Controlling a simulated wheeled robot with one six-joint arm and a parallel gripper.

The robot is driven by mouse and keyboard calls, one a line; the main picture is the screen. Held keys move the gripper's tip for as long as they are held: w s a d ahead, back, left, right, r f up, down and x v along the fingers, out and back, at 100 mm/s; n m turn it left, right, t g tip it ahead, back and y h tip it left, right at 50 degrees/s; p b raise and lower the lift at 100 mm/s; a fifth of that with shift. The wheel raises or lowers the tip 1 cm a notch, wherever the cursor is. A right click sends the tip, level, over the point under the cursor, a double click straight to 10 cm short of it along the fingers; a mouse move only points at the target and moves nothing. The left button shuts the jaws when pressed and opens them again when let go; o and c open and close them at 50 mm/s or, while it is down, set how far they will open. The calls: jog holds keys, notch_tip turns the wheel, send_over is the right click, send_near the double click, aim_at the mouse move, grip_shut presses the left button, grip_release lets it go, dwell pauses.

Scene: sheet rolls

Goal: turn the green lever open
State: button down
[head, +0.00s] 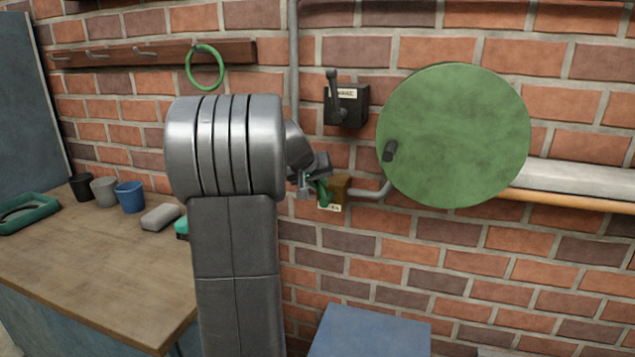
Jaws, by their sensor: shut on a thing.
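The green lever (325,192) sits on a small brass-coloured block (340,188) on the brick wall, with a pipe running from its right side. A small pale label shows under the block. My gripper (318,186) is at the lever and shut on it. My arm stands in front, to the left, and the fingers partly cover the lever. The lever looks tilted downward, but its exact angle is hard to tell.
A dark switch box (346,104) with an upright handle is above the block. A large green disc (455,135) with a dark knob is to the right. A wooden bench (90,265) holds cups at left. A blue surface (370,332) is below. A green ring (205,67) hangs from a rail.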

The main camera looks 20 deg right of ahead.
jog(key=c, duration=1.4)
grip_release()
jog(key=shift+o, duration=0.2)
jog(key=p+v, duration=0.1)
jog(key=v, duration=1.2)
jog(key=shift+s+a+r, duration=0.2)
jog(key=shift+s+a, duration=0.05)
jog(key=b+x, duration=0.1)
jog(key=x, duration=1.2)
jog(key=shift+w+d+f, duration=0.2)
jog(key=shift+w+d, duration=0.05)
